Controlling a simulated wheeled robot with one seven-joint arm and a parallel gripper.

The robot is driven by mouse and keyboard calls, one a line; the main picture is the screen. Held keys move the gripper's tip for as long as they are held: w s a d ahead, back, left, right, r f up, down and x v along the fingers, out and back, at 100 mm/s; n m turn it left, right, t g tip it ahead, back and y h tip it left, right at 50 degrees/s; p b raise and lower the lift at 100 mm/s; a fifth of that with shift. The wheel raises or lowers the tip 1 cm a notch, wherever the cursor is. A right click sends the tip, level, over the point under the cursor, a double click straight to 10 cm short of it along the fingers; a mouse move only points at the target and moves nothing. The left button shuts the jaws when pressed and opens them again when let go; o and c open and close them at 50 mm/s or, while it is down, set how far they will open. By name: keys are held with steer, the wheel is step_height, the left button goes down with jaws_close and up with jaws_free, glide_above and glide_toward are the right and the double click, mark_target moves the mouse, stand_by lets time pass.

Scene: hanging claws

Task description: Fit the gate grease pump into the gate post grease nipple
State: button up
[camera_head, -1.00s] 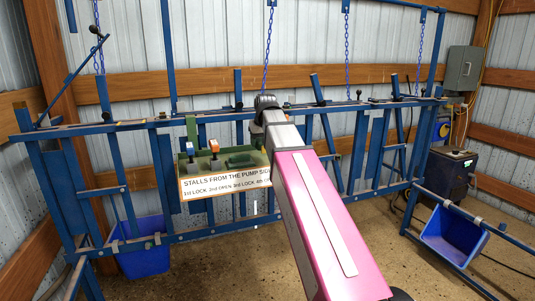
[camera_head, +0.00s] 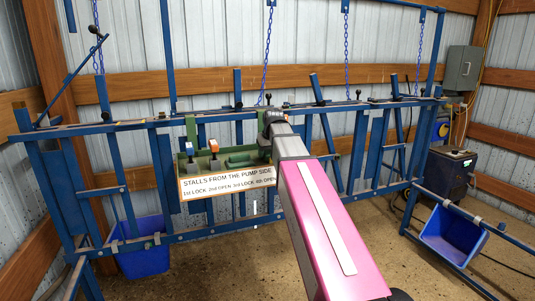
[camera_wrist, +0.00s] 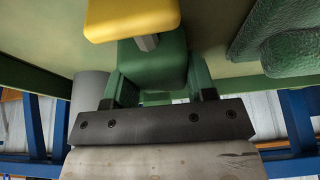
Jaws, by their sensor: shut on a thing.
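My gripper (camera_head: 269,118) is at the right end of a shallow green tray with a sign. I cannot tell whether this green and yellow thing is the gate grease pump. I cannot make out the gate post grease nipple in either view.
The tray (camera_head: 228,183) holds a blue-and-white lever (camera_head: 189,149), an orange-and-white lever (camera_head: 214,147) and a green lump (camera_head: 240,160). A blue railing (camera_head: 130,124) runs behind. Blue bins (camera_head: 143,260) and (camera_head: 452,238) sit low at left and right. The floor in between is open.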

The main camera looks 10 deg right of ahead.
steer(key=shift+f, duration=0.25)
steer(key=o, duration=1.1)
